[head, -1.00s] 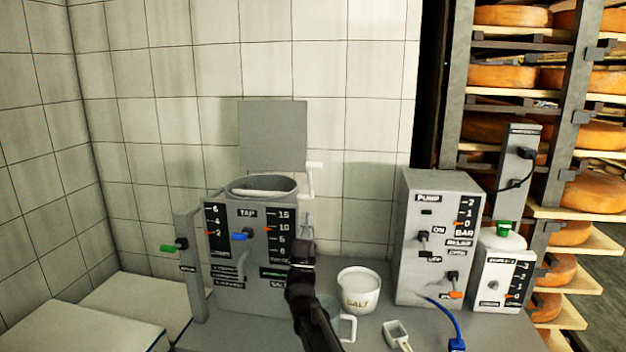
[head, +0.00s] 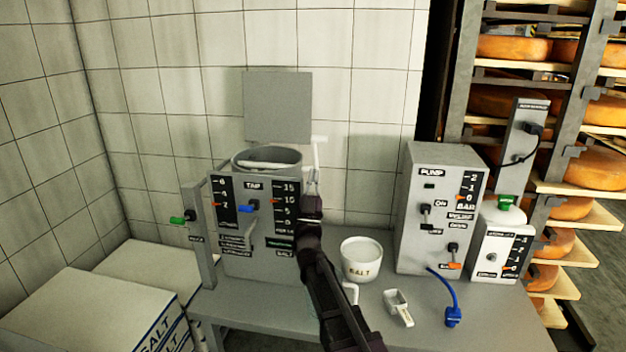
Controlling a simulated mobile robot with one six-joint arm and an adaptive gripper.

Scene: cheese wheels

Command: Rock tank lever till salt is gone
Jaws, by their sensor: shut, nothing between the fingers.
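The grey tank (head: 232,262) stands on the table against the tiled wall, its square lid (head: 278,107) raised behind its round opening (head: 262,152). A white lever (head: 319,141) with a short crossbar handle stands at the tank's right side. My gripper (head: 313,180) is shut and empty, pointing up just below the lever at the tank's right edge. I cannot tell whether its tips touch the lever. A pale bar shows inside the opening. Salt in the tank cannot be made out. My arm hides the tank's lower right corner.
A white tub marked SALT (head: 361,262) stands right of my arm, with a scoop (head: 398,306) before it. A pump box (head: 432,215) with a blue hose (head: 452,312) is farther right. Cheese shelves (head: 590,190) stand at right.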

